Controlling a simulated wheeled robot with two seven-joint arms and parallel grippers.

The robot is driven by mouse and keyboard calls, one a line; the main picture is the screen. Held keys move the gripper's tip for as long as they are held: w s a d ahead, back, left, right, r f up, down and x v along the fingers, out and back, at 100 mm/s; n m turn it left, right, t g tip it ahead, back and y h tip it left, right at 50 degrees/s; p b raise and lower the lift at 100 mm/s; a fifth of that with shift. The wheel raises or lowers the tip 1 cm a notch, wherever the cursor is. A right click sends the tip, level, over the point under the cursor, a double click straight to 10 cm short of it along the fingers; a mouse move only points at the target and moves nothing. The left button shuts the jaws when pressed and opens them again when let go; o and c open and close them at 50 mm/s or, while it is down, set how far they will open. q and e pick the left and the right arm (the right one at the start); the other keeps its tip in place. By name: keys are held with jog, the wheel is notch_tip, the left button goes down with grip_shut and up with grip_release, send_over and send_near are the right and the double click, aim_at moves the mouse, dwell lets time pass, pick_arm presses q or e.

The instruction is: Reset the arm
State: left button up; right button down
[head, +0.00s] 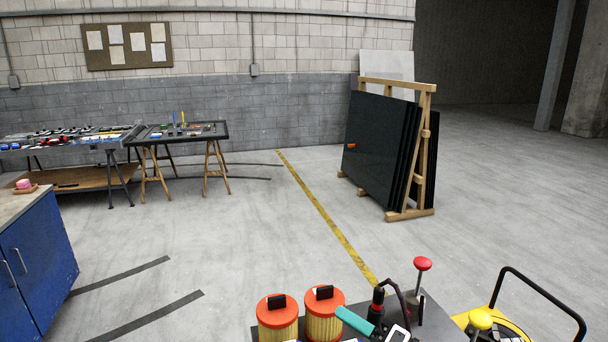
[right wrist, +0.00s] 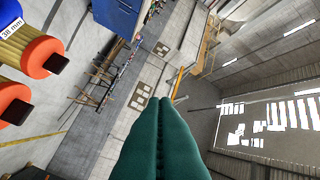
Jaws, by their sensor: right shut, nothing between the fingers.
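My right gripper (head: 343,314) is at the bottom of the head view, its teal fingers pointing up and to the left, just right of two orange-lidded yellow canisters. In the right wrist view the teal fingers (right wrist: 160,102) are pressed together with nothing between them. My left gripper is not in either view.
The orange-lidded canisters (head: 277,312) (head: 324,307) stand on a dark surface (head: 437,318). A red knob (head: 422,264) and a yellow knob (head: 480,319) rise nearby. A black handle (head: 545,290) is at the right. A blue cabinet (head: 38,262) stands left; open floor lies beyond.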

jog(key=s+d+f+m+t+h, duration=0.1)
jog(key=s+d+f+m+h, duration=0.45)
jog(key=m, duration=0.75)
jog(key=s+d+f+m+t+h, duration=0.1)
jog(key=s+d+f+m+h, duration=0.1)
jog(key=d+f+m+h, duration=0.7)
jog(key=s+a+f+m+g, duration=0.1)
jog(key=s+f+m+g, duration=0.3)
jog(key=s, duration=0.6)
jog(key=s+a+f+m+g, duration=0.1)
jog(key=s+f+m+g, duration=0.2)
jog(key=s+m+g, duration=0.55)
jog(key=s+f+n+b, duration=0.1)
jog(key=s+f+b, duration=0.15)
jog(key=f, duration=1.35)
jog(key=s+f+n+b, duration=0.1)
jog(key=f+b, duration=0.2)
jog(key=f, duration=1.2)
jog(key=s+d+f+b, duration=0.2)
jog(key=s+f+b, duration=0.2)
jog(key=s+f, duration=1.2)
notch_tip(320, 180, down, 4)
jog(key=shift+s+d+f+h, duration=0.2)
jog(key=shift+s+d+h, duration=0.15)
jog(key=shift+h, duration=0.1)
